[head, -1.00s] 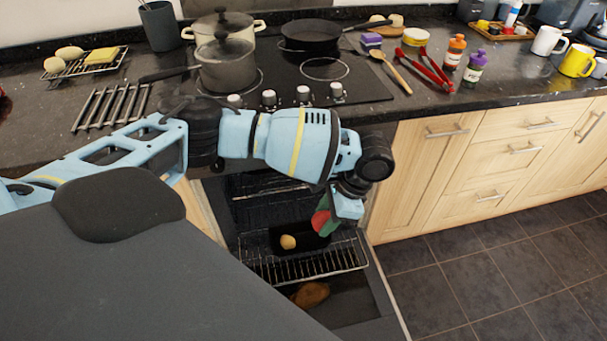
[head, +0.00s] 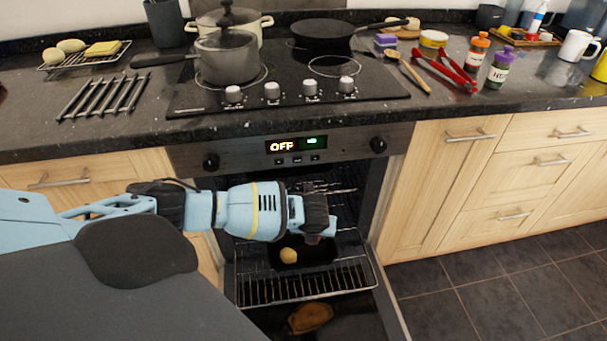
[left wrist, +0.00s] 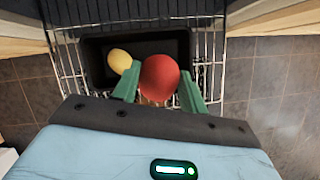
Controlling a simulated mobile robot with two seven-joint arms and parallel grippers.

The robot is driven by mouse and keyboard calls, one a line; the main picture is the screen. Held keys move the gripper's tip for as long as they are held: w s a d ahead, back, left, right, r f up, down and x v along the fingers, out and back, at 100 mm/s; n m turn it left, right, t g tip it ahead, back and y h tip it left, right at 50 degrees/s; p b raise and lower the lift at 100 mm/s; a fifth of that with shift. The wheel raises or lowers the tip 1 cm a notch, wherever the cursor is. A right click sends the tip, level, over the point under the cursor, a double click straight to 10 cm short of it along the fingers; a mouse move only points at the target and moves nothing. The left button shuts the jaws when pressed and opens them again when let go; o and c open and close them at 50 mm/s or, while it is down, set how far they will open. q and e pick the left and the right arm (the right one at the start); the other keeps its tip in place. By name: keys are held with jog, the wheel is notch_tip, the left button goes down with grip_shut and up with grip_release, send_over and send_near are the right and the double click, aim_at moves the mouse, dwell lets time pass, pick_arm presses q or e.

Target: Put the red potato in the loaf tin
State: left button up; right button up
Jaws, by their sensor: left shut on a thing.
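The red potato (left wrist: 159,77) is held between the green fingers of my left gripper (left wrist: 158,88) in the left wrist view. In the head view my left gripper (head: 316,238) is inside the open oven, and the potato is mostly hidden by it. The black loaf tin (left wrist: 165,44) is on the oven rack. It also shows in the head view (head: 322,253), with a yellow potato (head: 289,256) in it. The red potato appears over the near part of the tin; its height above it is unclear. My right gripper is not in view.
The wire oven rack (head: 300,289) is pulled partly out under the tin. A brown object (head: 310,318) lies below it. The oven's control panel (head: 235,155) and the counter front are above my arm. Cabinets (head: 440,185) flank the oven.

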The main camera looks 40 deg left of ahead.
pick_arm(q)
jog(key=shift+w+a+f+m+h+b, duration=0.1)
jog(key=shift+a+f+m+h+b, duration=0.1)
jog(key=shift+a+f+m, duration=0.3)
jog(key=shift+a+f+m+h+b, duration=0.1)
jog(key=shift+a+f+m+h, duration=0.15)
jog(key=shift+f+m, duration=0.35)
jog(key=shift+a+f+m+t, duration=0.3)
jog(key=shift+f+m, duration=0.1)
jog(key=shift+w, duration=0.1)
jog(key=b, duration=0.2)
send_over(309, 254)
jog(key=s, duration=0.1)
jog(key=f, duration=0.5)
jog(key=shift+s+d+f, duration=0.15)
jog(key=shift+d+f, duration=0.1)
jog(key=shift+f, duration=0.45)
jog(key=shift+f+b, duration=0.7)
jog(key=shift+f, duration=1.1)
